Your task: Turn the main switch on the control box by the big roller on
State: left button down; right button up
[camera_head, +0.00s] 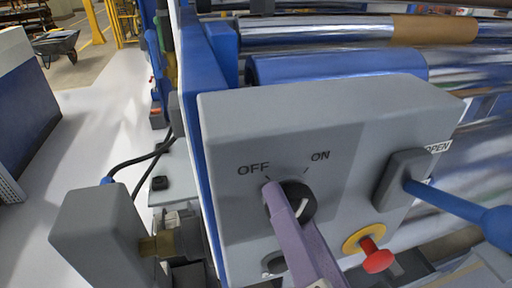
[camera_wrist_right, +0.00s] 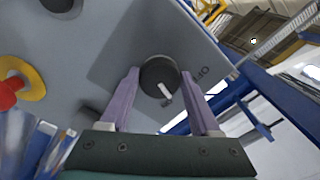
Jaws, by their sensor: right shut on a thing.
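The grey control box (camera_head: 350,115) fills the middle of the head view, with OFF printed at left and ON at right above the main switch. The main switch (camera_head: 297,197) is a round black knob with a white mark; the knob also shows in the right wrist view (camera_wrist_right: 158,72). My right gripper (camera_head: 284,196) has purple fingers, shut on the knob from either side. The fingers partly hide the knob in the head view. My left gripper is not in view.
The big blue roller (camera_head: 335,66) lies behind the box. A red button (camera_head: 376,258) on a yellow ring and a blue lever (camera_head: 445,200) by an OPEN label stick out at right. Another grey box (camera_head: 95,235) stands at lower left, near cables. White floor is clear at left.

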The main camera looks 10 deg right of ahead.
jog(key=shift+m, duration=1.9)
jog(key=o, duration=1.4)
jog(key=s+b, duration=0.3)
jog(key=s, duration=0.7)
jog(key=shift+d, duration=0.2)
jog(key=shift+r, duration=0.1)
